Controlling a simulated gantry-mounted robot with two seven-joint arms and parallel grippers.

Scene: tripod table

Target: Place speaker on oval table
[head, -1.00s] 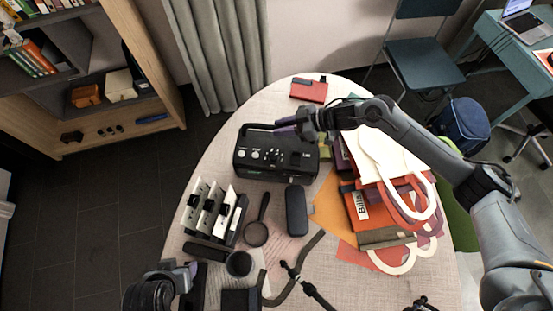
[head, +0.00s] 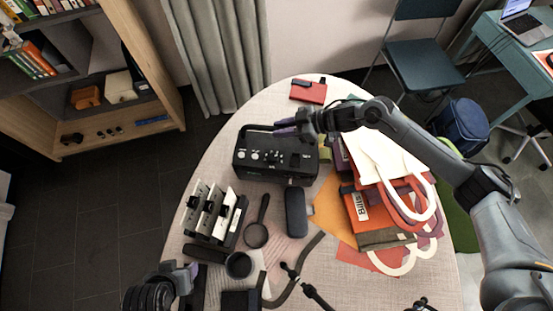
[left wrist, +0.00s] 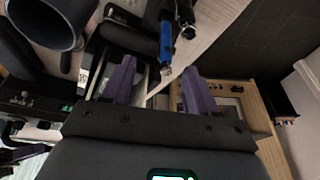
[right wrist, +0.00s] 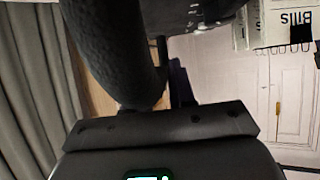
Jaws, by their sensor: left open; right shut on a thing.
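The speaker (head: 270,158), a black box with a top handle and pale knobs, is at the back left part of the oval table (head: 330,262) in the head view. My right gripper (head: 287,127) is shut on its handle at the back. In the right wrist view, a dark curved part of the speaker (right wrist: 110,45) fills the upper left, and the fingers are mostly hidden. Whether the speaker touches the tabletop is hard to tell. My left gripper (head: 186,277) is at the table's front left edge; its purple fingers are apart and empty in the left wrist view (left wrist: 158,80).
A black case (head: 296,211), a magnifier (head: 256,235), a dark mug (head: 238,265) and a file rack (head: 215,212) crowd the table before the speaker. Folders and bags (head: 385,195) cover the right. A red box (head: 308,92) lies at the back, with some bare tabletop nearby.

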